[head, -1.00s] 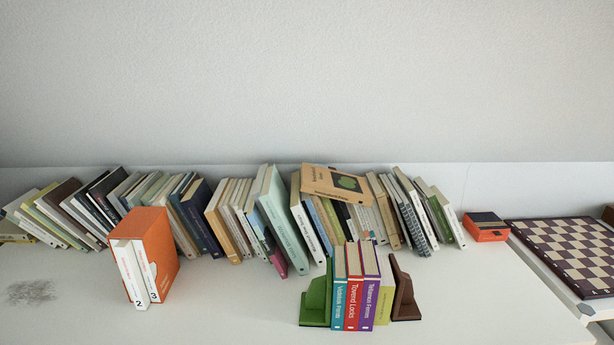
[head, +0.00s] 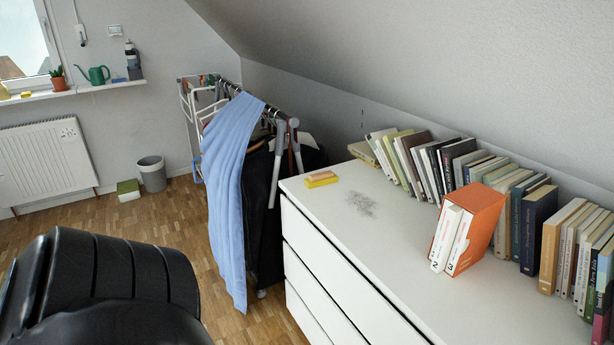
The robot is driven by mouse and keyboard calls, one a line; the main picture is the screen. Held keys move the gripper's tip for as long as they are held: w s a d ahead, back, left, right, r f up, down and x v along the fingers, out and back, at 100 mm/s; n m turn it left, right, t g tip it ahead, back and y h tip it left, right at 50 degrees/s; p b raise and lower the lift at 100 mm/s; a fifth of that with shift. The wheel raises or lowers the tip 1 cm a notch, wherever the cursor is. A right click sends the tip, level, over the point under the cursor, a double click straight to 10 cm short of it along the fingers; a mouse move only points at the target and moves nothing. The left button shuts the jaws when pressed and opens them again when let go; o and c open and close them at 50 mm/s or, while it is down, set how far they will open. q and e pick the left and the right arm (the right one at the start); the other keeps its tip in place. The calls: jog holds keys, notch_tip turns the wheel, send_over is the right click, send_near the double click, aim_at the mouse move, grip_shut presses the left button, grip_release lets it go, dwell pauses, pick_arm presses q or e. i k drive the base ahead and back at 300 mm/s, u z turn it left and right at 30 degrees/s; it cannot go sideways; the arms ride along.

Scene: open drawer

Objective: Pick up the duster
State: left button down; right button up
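What looks like the duster (head: 321,179) is a small block with a yellow lower part and a tan top. It lies on the white dresser top (head: 395,262), near the far left end. A grey smudge (head: 361,203) marks the surface just right of it. Neither of my grippers shows in the head view, and nothing is touching the block.
Leaning books (head: 430,165) and an orange slipcase (head: 483,215) stand along the dresser. A clothes rack with a blue cloth (head: 232,200) stands close to the dresser's left end. A black padded seat (head: 100,275) fills the lower left. Wooden floor (head: 180,215) shows between.

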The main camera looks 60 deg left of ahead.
aim_at(315, 180)
jog(key=u, duration=1.7)
